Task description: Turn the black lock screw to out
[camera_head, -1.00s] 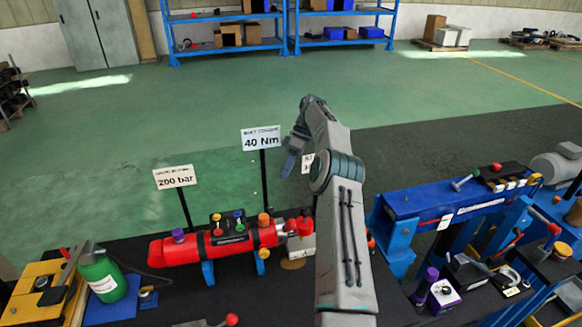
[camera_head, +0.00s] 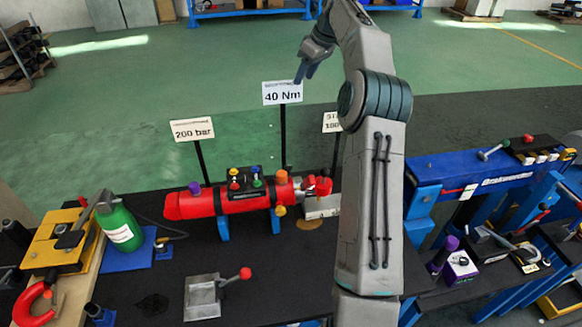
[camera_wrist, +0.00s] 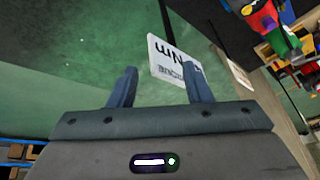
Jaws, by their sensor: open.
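I cannot make out the black lock screw for certain in either view. A red cylinder (camera_head: 240,204) lies on blue supports on the dark bench, with a black block of coloured knobs (camera_head: 247,181) on top. My gripper (camera_head: 305,73) is up in the air beyond the bench, just above the "40 Nm" sign (camera_head: 283,93) in the picture. In the wrist view my gripper's two fingers (camera_wrist: 158,76) stand apart with nothing between them. The sign also shows there (camera_wrist: 172,62), tilted, behind the right finger.
A "200 bar" sign (camera_head: 192,129) stands left. A green bottle (camera_head: 119,226) and yellow fixture (camera_head: 60,240) are at the left. A grey plate with a red-knobbed lever (camera_head: 203,297) lies in front. A blue beam (camera_head: 465,176) stands right. My arm hides part of the bench.

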